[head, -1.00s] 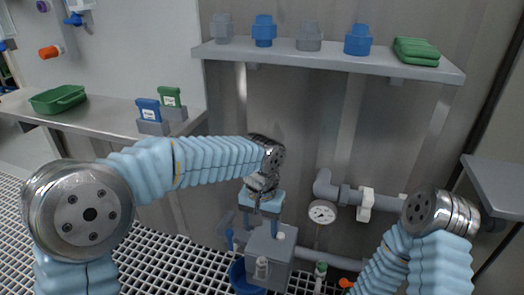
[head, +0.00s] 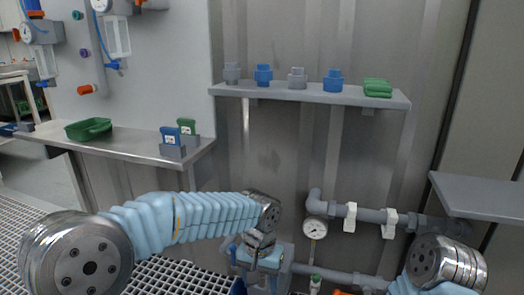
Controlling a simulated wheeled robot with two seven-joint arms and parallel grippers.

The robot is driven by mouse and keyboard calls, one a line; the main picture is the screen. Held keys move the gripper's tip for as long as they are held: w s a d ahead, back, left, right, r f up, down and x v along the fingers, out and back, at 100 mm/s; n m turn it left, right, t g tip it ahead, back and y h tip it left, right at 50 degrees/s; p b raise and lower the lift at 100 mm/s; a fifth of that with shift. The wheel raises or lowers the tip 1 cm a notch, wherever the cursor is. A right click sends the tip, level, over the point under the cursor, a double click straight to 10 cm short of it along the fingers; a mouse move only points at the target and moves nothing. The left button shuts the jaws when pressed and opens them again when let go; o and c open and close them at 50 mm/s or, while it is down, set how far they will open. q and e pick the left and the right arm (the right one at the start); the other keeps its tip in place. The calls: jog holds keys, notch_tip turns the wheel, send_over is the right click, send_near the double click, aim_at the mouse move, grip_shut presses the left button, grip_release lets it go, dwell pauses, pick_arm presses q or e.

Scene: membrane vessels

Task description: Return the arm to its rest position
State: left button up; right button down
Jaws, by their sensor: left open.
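My left arm, in a light blue sleeve, reaches in from the left across the lower part of the head view. My left gripper (head: 258,276) points down at the lower middle, in front of a grey box-like unit (head: 286,252) on the pipework. It is open, and I see nothing between its fingers, though its tips are close to the picture's bottom edge. My right arm shows only in part at the lower right; its gripper is out of view.
A steel counter (head: 110,146) with a green tray (head: 88,129) is at left. A gauge (head: 315,229) and pipes stand right of my left gripper. A grey ledge (head: 485,205) juts out at right.

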pick_arm(q)
jog(key=s+a+f+n+g+h+p, duration=0.1)
jog(key=s+a+f+p, duration=0.1)
jog(key=f, duration=0.6)
jog(key=s+a+f+n+h+p, duration=0.1)
jog(key=a+f+h, duration=0.1)
jog(key=f, duration=0.6)
jog(key=s+a+f+n+t+p, duration=0.1)
jog(key=s+a+f, duration=0.2)
jog(key=s, duration=0.3)
jog(key=s+a+f+n+h+p, duration=0.1)
jog(key=s+a+f+n+p, duration=0.1)
jog(key=s+a+f, duration=0.2)
jog(key=s+f, duration=0.2)
jog(key=s, duration=0.1)
jog(key=shift+a+n+t+p, duration=0.25)
jog(key=shift+n+t+p, duration=0.05)
jog(key=shift+t, duration=0.1)
